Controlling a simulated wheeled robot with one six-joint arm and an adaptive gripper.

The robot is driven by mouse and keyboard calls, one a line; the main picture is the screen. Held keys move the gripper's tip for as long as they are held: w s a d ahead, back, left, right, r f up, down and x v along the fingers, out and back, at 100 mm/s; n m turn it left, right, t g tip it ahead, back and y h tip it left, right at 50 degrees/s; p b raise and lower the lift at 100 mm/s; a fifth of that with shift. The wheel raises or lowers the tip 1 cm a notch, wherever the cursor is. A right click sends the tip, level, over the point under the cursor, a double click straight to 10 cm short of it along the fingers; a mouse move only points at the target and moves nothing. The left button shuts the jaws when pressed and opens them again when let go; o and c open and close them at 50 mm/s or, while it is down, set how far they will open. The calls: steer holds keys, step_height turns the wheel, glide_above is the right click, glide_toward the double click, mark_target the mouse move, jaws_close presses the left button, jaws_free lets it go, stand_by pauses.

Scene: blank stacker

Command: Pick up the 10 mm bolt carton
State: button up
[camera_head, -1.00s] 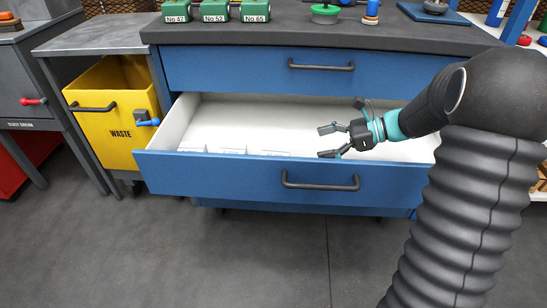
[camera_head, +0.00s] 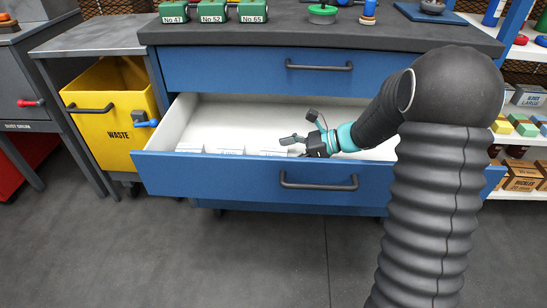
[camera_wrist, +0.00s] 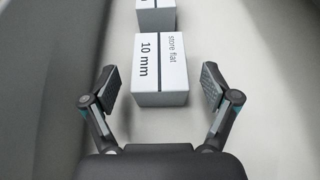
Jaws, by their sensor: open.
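The white 10 mm bolt carton (camera_wrist: 160,70) lies in the drawer, its top reading "store flat" and "10 mm" in the wrist view. My gripper (camera_wrist: 160,88) is open, with one finger on each side of the carton's near end and gaps between the fingers and the carton. In the head view my gripper (camera_head: 291,147) is low inside the open blue drawer (camera_head: 250,175), near its front wall. The cartons there are mostly hidden by the drawer front; only their top edges show.
A second white carton (camera_wrist: 155,16) stands just beyond the first. More white cartons (camera_head: 230,151) sit to the left in the drawer. The drawer's front wall is close beside my gripper. A yellow waste bin (camera_head: 110,100) stands to the left.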

mark_target(283, 152)
steer(key=shift+x, duration=1.55)
steer(key=shift+r, duration=0.1)
steer(key=c, duration=1.4)
